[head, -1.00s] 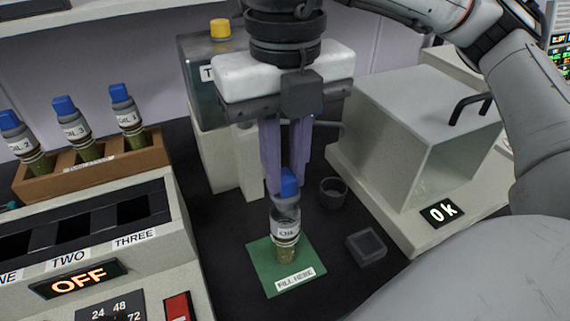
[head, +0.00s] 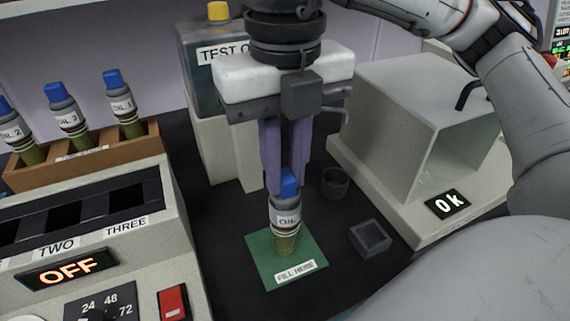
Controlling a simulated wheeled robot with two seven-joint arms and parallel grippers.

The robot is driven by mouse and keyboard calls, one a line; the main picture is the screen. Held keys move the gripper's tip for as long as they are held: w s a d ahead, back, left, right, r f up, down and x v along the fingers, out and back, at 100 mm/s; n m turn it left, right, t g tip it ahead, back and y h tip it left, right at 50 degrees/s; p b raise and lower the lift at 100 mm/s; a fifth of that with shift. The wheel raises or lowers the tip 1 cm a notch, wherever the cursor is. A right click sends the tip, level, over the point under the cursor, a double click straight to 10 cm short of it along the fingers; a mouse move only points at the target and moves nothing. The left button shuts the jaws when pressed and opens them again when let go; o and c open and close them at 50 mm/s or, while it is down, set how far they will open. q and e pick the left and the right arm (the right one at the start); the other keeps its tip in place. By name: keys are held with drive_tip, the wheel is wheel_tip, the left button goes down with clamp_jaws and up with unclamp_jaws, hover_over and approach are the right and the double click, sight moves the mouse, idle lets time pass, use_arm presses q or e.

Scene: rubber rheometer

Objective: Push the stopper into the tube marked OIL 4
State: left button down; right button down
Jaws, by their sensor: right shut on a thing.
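A tube with an OIL label (head: 286,221) stands upright on the green FILL HERE mat (head: 310,263); its number cannot be read. A blue stopper (head: 289,184) sits at the tube's top. My right gripper (head: 288,186) comes down from above, its purple fingers shut on the blue stopper. The lower part of the tube is olive green and the upper part grey. My left gripper is not in view.
A wooden rack (head: 85,160) at the left holds tubes marked OIL 1, 2 and 3, with blue tops. A small dark cup (head: 335,182) and a square dark tray (head: 370,238) stand right of the tube.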

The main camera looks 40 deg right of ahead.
drive_tip(key=shift+f, duration=0.25)
drive_tip(key=c, duration=1.6)
unclamp_jaws()
drive_tip(key=shift+r+p, duration=2.05)
drive_tip(key=shift+r, duration=1)
